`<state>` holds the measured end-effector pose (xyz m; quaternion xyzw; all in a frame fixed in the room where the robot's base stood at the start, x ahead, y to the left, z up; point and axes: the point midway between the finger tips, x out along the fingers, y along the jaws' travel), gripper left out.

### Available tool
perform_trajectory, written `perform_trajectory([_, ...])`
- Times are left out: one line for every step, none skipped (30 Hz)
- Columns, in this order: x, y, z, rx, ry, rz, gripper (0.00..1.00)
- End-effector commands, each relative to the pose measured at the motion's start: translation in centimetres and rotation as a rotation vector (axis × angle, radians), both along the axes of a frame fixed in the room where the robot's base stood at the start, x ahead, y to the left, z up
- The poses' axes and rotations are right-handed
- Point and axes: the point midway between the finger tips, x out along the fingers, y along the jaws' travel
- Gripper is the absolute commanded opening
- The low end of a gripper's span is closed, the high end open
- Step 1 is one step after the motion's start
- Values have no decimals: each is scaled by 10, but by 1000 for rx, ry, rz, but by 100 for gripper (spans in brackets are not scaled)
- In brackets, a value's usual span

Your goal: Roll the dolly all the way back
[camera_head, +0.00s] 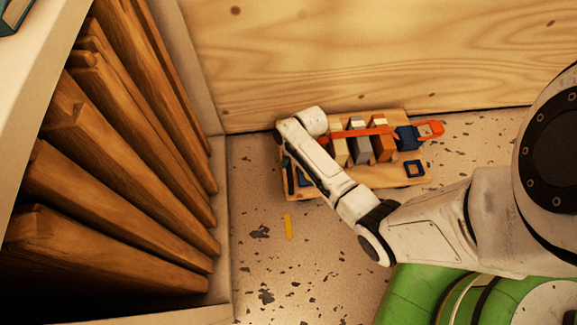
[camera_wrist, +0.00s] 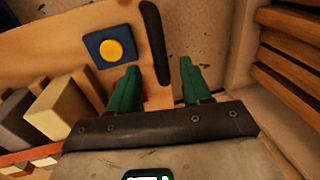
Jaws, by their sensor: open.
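The dolly (camera_head: 395,179) is a low wooden board on the floor against the plywood wall in the head view. It carries several blocks (camera_head: 360,147) under an orange strap. An orange piece (camera_head: 431,129) and a dark blue piece stand at its right end. In the wrist view the dolly's bare wood (camera_wrist: 60,57) shows a blue square with a yellow disc (camera_wrist: 110,48) and a black bar (camera_wrist: 155,42). My gripper (camera_wrist: 158,84) is open, its green fingers apart at the dolly's left end, pointing towards the bar. The bar appears between and beyond the fingertips; contact cannot be told.
A rack of wooden boards (camera_head: 120,160) stands at the left. The plywood wall (camera_head: 370,50) closes off the back. A yellow strip (camera_head: 288,226) lies on the speckled floor (camera_head: 285,275) in front of the dolly. Some floor is clear between dolly and rack.

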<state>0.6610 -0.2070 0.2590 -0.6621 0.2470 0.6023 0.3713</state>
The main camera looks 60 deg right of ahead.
Motion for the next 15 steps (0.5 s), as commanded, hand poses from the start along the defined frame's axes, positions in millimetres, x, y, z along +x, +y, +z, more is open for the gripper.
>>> perform_trajectory([1, 0, -15, -1, 0, -1, 48])
perform_trajectory([2, 0, -20, -1, 0, 0, 48])
perform_trajectory([3, 1, -25, 0, 1, -1, 48])
perform_trajectory([4, 2, -30, 0, 1, -1, 48])
perform_trajectory([5, 3, -33, 0, 0, 0, 48])
perform_trajectory([5, 4, -37, -1, -1, 0, 48])
perform_trajectory([6, 4, -40, 0, 0, 0, 48])
perform_trajectory([6, 4, -42, 0, 0, 0, 48])
perform_trajectory([6, 5, -45, 0, 0, 0, 48])
perform_trajectory([7, 5, -46, 0, 0, 0, 48])
perform_trajectory([7, 5, -47, -1, -1, 0, 48])
perform_trajectory([7, 5, -48, -1, 0, -1, 48])
perform_trajectory([8, 5, -48, -1, -1, -1, 48])
perform_trajectory([8, 5, -49, -1, -1, -1, 48])
perform_trajectory([8, 5, -49, -1, -1, -1, 48])
